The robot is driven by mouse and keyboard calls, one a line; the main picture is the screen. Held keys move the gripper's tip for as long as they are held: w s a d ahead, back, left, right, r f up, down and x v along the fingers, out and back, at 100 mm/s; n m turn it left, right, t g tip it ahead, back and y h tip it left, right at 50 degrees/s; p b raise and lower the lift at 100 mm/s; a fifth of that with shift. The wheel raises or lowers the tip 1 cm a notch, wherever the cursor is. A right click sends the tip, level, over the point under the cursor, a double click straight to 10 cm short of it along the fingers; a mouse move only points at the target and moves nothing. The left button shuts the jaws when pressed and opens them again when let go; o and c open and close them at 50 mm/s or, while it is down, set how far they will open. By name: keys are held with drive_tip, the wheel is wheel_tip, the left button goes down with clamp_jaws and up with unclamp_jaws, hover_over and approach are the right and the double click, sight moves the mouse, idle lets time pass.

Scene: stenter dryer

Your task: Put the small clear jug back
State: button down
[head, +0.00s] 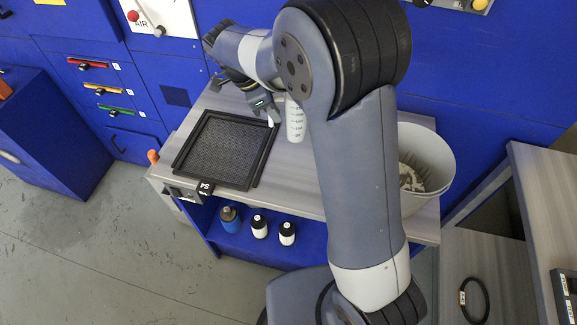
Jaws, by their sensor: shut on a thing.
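The small clear jug (295,121) is a translucent container with dark graduation marks. It shows in the head view just right of my gripper (272,118), above the grey worktop. My gripper is shut on the jug. My arm covers the jug's right side and part of its top. I cannot tell whether the jug's base touches the worktop or hangs a little above it.
A black mesh-bottomed tray (222,148) labelled S4 lies left of the jug on the worktop (290,190). A white bucket (428,160) with grey contents stands right, partly behind my arm. Several bottles (259,227) stand on the blue shelf below. A black ring (474,299) lies on the right bench.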

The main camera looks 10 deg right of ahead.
drive_tip(key=f+m, duration=0.1)
drive_tip(key=f, duration=0.1)
drive_tip(key=s+a+f+m+g, duration=0.1)
drive_tip(key=f, duration=0.2)
drive_tip(key=a+f+m+p, duration=0.1)
drive_tip(key=f, duration=0.1)
drive_tip(key=shift+s+f, duration=0.25)
drive_tip(key=shift+f, duration=0.15)
drive_tip(key=shift+f, duration=0.1)
drive_tip(key=c, duration=1.5)
unclamp_jaws()
drive_tip(key=b+v, duration=0.1)
drive_tip(key=v, duration=1.1)
drive_tip(key=shift+w+b, duration=0.2)
drive_tip(key=shift+b, duration=0.2)
